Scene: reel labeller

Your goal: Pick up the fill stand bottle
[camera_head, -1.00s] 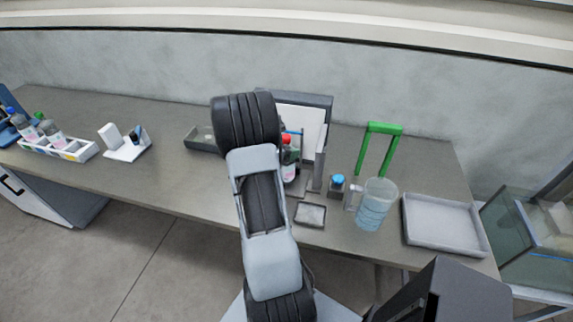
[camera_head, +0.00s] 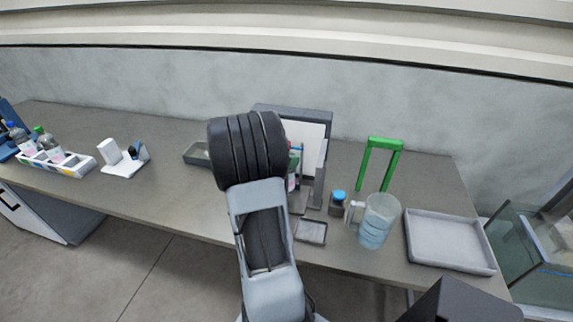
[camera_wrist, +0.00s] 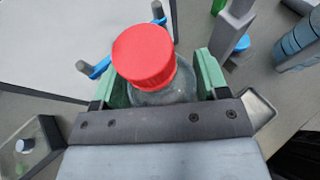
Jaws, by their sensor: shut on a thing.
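The fill stand bottle is clear with a red cap (camera_wrist: 145,56) and stands between my gripper's green fingers in the wrist view. My gripper (camera_wrist: 160,80) is shut on the bottle just below its cap. The bottle's lower part is hidden by the gripper body. In the head view my arm hides most of the bottle, and only a sliver (camera_head: 292,182) shows beside it, in front of the grey stand (camera_head: 320,165) with its white panel. I cannot tell whether its base touches anything.
A small blue-capped bottle (camera_head: 337,203), a clear jug (camera_head: 378,220), a green frame (camera_head: 379,145) and a grey tray (camera_head: 450,240) stand to the right. A small flat tray (camera_head: 311,231) lies in front. A rack (camera_head: 58,166) with bottles is far left.

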